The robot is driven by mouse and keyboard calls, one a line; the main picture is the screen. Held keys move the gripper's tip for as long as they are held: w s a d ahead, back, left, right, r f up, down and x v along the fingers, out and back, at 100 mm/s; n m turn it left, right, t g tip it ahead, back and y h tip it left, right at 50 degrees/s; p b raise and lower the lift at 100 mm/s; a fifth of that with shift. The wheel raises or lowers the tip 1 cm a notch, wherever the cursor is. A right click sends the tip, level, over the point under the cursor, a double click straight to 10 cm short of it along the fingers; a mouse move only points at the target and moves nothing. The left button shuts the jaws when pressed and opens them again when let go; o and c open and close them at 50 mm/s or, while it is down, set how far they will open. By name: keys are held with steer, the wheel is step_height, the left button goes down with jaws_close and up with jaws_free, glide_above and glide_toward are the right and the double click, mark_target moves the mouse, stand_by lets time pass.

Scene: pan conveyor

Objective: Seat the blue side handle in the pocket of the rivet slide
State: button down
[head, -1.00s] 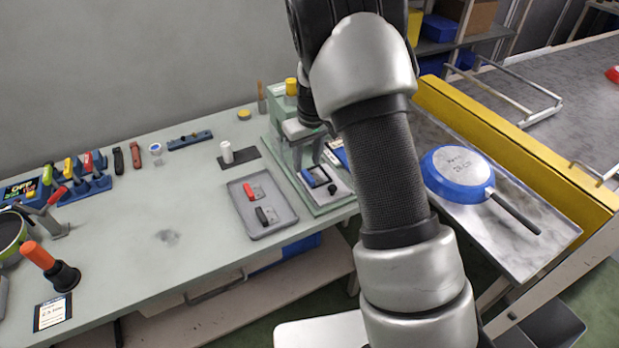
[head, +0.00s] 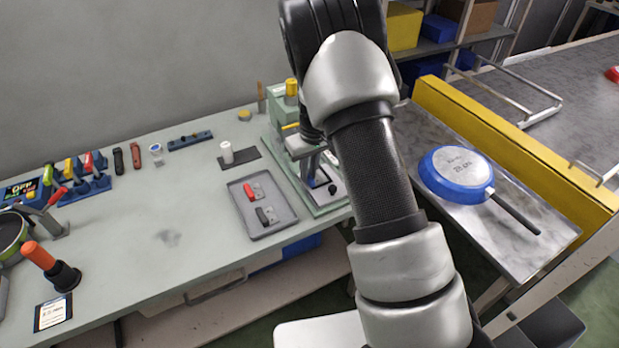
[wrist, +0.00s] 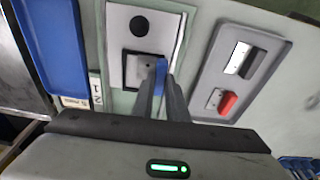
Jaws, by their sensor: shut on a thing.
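My gripper (wrist: 170,88) is shut on the blue side handle (wrist: 160,72), a narrow blue piece showing between the fingertips in the wrist view. The rivet slide (wrist: 118,50) is a light plate with a black round knob and a dark-edged square pocket (wrist: 138,72). The handle's blue end is at the pocket's right side in this view. I cannot tell whether it touches the pocket floor or hovers over it. In the head view my gripper (head: 309,172) reaches down over the slide (head: 338,194) at the press, and the fingers hide part of the pocket.
A grey tray (head: 252,226) with a red and a black handle lies left of the slide. The green press (head: 283,112) stands behind it. A white cylinder on a dark pad (head: 240,160) is nearby. A blue pan (head: 435,180) lies on the metal shelf at right.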

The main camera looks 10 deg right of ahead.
steer(key=shift+r, duration=0.1)
step_height(320, 180, up, 9)
steer(key=b, duration=0.6)
glide_above(316, 183)
steer(key=w, duration=0.3)
steer(key=shift+s+a+f, duration=0.15)
steer(key=shift+a+f, duration=0.05)
steer(key=shift+f, duration=1.7)
steer(key=shift+s+a+f, duration=0.1)
steer(key=shift+a+f, duration=0.05)
steer(key=shift+f, duration=1.7)
steer(key=shift+f+b, duration=0.65)
steer(key=shift+f, duration=0.6)
steer(key=c, duration=1.7)
jaws_free()
steer(key=shift+r, duration=0.1)
steer(key=shift+o, duration=0.2)
step_height(316, 183, up, 17)
steer(key=s+p, duration=0.2)
steer(key=shift+s+d, duration=0.3)
steer(key=shift+d, duration=0.1)
steer(key=shift+r, duration=0.1)
